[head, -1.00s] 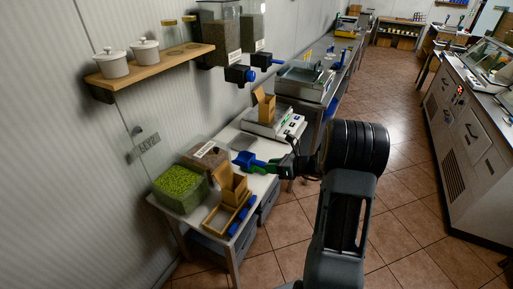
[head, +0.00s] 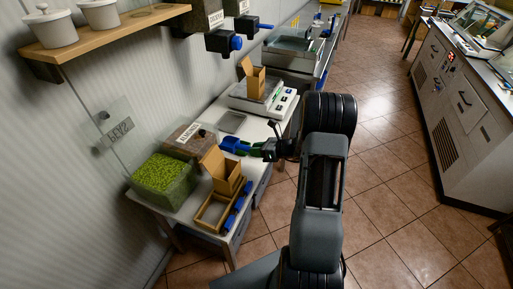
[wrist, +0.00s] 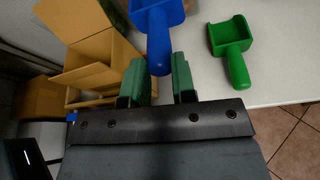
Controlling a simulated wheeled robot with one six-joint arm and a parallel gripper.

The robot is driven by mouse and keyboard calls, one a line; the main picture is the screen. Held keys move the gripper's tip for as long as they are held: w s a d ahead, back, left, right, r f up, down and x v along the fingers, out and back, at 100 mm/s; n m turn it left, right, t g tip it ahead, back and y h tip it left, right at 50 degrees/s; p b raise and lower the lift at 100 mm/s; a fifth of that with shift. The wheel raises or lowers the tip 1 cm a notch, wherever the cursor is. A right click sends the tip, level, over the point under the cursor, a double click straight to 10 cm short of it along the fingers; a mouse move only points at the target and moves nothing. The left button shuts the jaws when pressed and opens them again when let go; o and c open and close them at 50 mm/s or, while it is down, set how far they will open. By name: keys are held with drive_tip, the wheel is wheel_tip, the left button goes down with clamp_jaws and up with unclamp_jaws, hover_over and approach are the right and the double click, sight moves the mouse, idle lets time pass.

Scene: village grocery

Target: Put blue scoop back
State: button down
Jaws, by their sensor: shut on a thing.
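My gripper (head: 264,149) is shut on the handle of the blue scoop (head: 233,146) and holds it over the white table, just right of the brown-filled bin (head: 186,142). In the wrist view the blue scoop (wrist: 158,22) points away from me, its handle end between the green fingertips (wrist: 160,82); the top of the scoop is cut off. A green scoop (wrist: 232,45) lies on the table to its right. The clear bin of green peas (head: 160,184) stands nearer, at the table's left end.
An open cardboard box (head: 228,178) stands by a wooden tray (head: 208,223) with blue-handled items (head: 235,212) beside it. A scale (head: 287,106) carries another box (head: 255,80). Wall dispensers with blue knobs (head: 236,43) hang above. The floor to the right is clear.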

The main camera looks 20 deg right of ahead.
sight(256, 173)
wheel_tip(256, 173, down, 11)
drive_tip(key=b, duration=0.7)
drive_tip(key=shift+r, duration=0.15)
drive_tip(key=c, duration=0.9)
unclamp_jaws()
drive_tip(key=shift+o, duration=0.2)
